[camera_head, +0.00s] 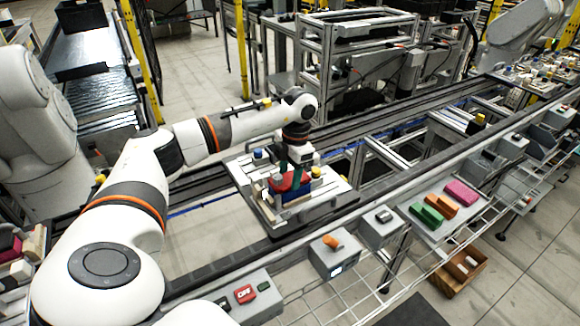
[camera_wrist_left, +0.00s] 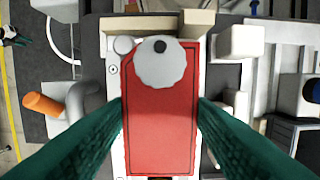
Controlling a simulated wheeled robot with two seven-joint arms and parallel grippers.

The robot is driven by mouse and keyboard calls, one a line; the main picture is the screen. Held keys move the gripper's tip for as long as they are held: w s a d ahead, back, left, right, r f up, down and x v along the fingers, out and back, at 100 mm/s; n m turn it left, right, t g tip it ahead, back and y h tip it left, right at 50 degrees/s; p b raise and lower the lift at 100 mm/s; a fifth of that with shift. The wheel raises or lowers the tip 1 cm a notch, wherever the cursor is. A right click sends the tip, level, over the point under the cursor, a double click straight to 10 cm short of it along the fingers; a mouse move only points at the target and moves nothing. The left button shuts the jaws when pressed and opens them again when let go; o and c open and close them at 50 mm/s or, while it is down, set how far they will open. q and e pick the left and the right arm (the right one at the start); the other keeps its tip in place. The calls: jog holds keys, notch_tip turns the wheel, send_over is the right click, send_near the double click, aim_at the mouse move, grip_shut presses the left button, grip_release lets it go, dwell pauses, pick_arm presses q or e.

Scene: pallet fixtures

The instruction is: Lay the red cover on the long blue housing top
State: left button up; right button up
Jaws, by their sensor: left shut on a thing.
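The red cover (camera_head: 281,183) is between the green fingers of my left gripper (camera_head: 290,178), over the pallet. In the left wrist view the cover (camera_wrist_left: 158,135) fills the gap between both fingertips (camera_wrist_left: 160,106), which press on its long sides. The gripper is shut on it. The blue housing (camera_head: 298,198) shows only in part below the cover in the head view. I cannot tell whether the cover touches the housing or hangs just above it. My right gripper is not in view.
The silver pallet (camera_head: 325,202) has several blocks and pegs close around the gripper. A grey round knob (camera_wrist_left: 160,70) overlaps the cover's far end in the wrist view. A side tray holds green (camera_head: 426,214), orange (camera_head: 440,205) and pink (camera_head: 461,192) pieces.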

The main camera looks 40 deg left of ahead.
pick_arm(q)
jog(key=shift+f, duration=0.2)
jog(key=o, duration=1.1)
jog(key=shift+c, duration=0.2)
notch_tip(320, 180, up, 12)
jog(key=w+b, duration=0.1)
jog(key=shift+w+d, duration=0.15)
jog(key=shift+d, duration=0.05)
jog(key=shift+f, duration=0.1)
